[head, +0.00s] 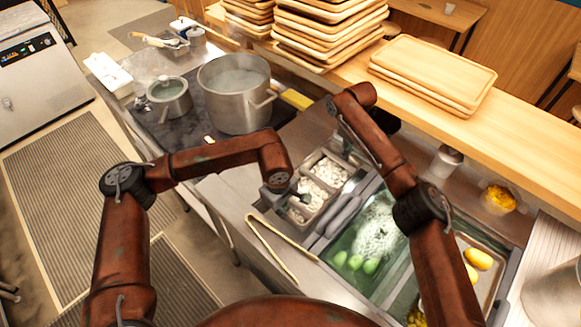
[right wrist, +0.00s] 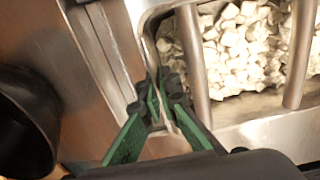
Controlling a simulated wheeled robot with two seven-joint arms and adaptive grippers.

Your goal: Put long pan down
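Long metal pans of white cubes sit at the counter's centre in the head view, and one long pan (head: 326,194) lies beside my left gripper (head: 301,196). The left gripper is small and dark there, and its finger opening cannot be made out. In the right wrist view, my right gripper (right wrist: 161,98) has its green-padded fingers close together at the metal rim of the long pan (right wrist: 150,22), with the rim between them. White cubes lie to the right, below two metal bars. Whether the pan is raised cannot be told.
A green-tinted bin (head: 335,247) and a metal tray with yellow items (head: 497,262) lie right of the pans. Tongs (head: 272,250) lie on the near counter. A large pot (head: 222,98) and a small pot (head: 168,101) stand back left. Wooden trays (head: 432,70) sit on the shelf.

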